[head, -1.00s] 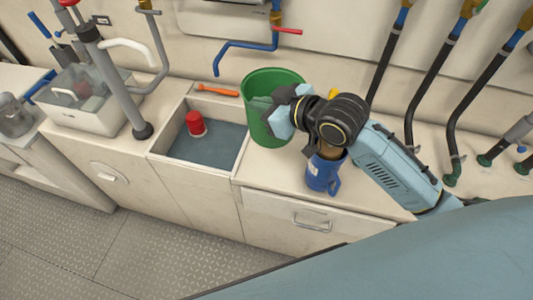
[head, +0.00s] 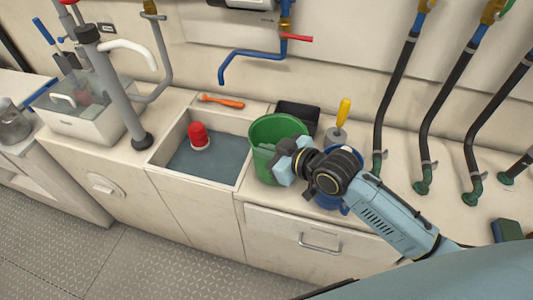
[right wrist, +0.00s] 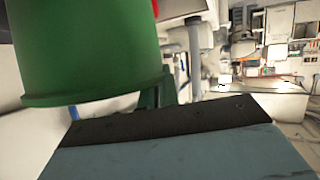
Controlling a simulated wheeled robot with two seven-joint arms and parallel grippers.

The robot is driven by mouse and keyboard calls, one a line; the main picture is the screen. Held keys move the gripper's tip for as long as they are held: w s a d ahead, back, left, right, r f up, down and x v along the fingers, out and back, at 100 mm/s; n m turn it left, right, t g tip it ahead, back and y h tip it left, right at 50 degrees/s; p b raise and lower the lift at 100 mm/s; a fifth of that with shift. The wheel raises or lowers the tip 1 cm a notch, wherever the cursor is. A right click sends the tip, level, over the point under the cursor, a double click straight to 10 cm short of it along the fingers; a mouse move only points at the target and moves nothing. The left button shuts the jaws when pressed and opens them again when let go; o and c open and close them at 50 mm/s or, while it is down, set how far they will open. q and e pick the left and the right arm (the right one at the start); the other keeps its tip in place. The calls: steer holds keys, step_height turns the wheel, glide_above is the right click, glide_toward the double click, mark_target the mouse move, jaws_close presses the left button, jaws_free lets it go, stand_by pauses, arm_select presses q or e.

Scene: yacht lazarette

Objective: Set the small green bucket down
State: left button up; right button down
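The small green bucket (head: 262,168) is upright in the head view, at the counter just right of the sink. My right gripper (head: 283,163) is on its near right side and appears shut on its wall near the rim. I cannot tell whether the bucket's base touches the counter. In the right wrist view the green bucket (right wrist: 85,45) fills the upper left, with its rim low in the picture. The gripper's grey-blue body (right wrist: 180,150) is below it, and the fingertips are hidden there. My left gripper is not in view.
The sink (head: 215,175) holds a red object (head: 198,135). A blue mug (head: 328,198) is partly hidden behind my right wrist. A black tray (head: 298,112) and a yellow-handled tool (head: 343,112) stand behind the bucket. An orange tool (head: 222,101) lies behind the sink. Hoses stand at right.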

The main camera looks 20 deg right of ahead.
steer(key=shift+f, duration=0.3)
steer(key=c, duration=1.6)
jaws_free()
steer(key=shift+f, duration=0.1)
steer(key=shift+c, duration=0.2)
steer(key=p+v, duration=0.1)
steer(key=v, duration=1.1)
